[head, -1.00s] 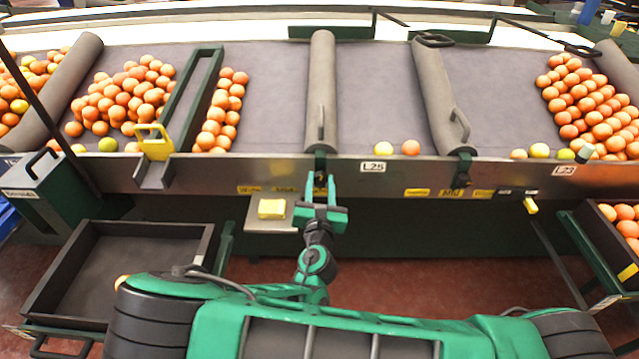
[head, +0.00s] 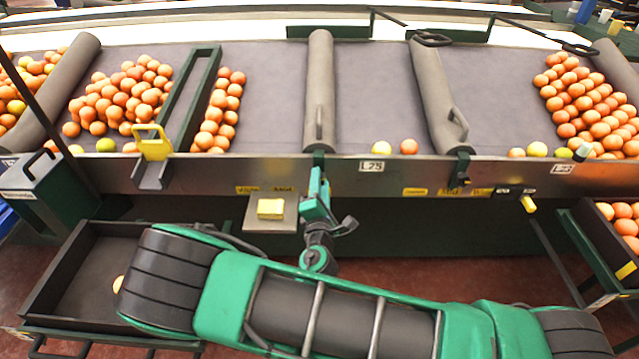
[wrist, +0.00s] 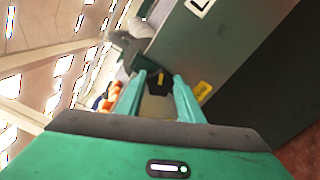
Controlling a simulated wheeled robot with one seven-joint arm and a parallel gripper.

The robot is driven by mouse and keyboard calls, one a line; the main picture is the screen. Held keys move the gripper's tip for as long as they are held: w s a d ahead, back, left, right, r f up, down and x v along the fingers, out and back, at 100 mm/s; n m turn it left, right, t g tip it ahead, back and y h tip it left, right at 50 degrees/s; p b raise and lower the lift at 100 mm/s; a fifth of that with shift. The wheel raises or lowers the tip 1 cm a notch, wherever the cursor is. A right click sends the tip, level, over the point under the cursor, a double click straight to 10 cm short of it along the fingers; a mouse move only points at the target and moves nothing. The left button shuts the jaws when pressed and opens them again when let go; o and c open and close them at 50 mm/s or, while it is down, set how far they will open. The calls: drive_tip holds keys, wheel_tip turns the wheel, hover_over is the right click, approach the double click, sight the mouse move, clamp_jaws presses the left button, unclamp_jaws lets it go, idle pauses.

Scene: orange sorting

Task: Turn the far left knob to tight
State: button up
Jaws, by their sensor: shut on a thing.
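My gripper (head: 316,190) is at the steel front panel, below the lower end of a grey roller divider (head: 320,90). In the wrist view my two green fingers (wrist: 160,82) are shut on a black knob (wrist: 157,76) with a yellow mark, which shows between their tips. In the head view this knob is hidden behind the gripper. Yellow labels (head: 264,190) are on the panel left of the gripper; their words are hard to read. Another dark knob (head: 462,182) sits on the panel further right, below a second tilted roller divider (head: 437,95).
A small shelf with a yellow block (head: 270,208) juts out just left of my gripper. A dark tray (head: 60,265) stands at lower left, and a crate of oranges (head: 622,222) at right. Oranges (head: 120,100) lie on the belt.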

drive_tip(key=m, duration=0.5)
drive_tip(key=shift+d+f, duration=0.1)
drive_tip(key=shift+f, duration=0.15)
idle(0.5)
drive_tip(key=o, duration=1)
drive_tip(key=shift+o, duration=0.3)
drive_tip(key=shift+s, duration=0.15)
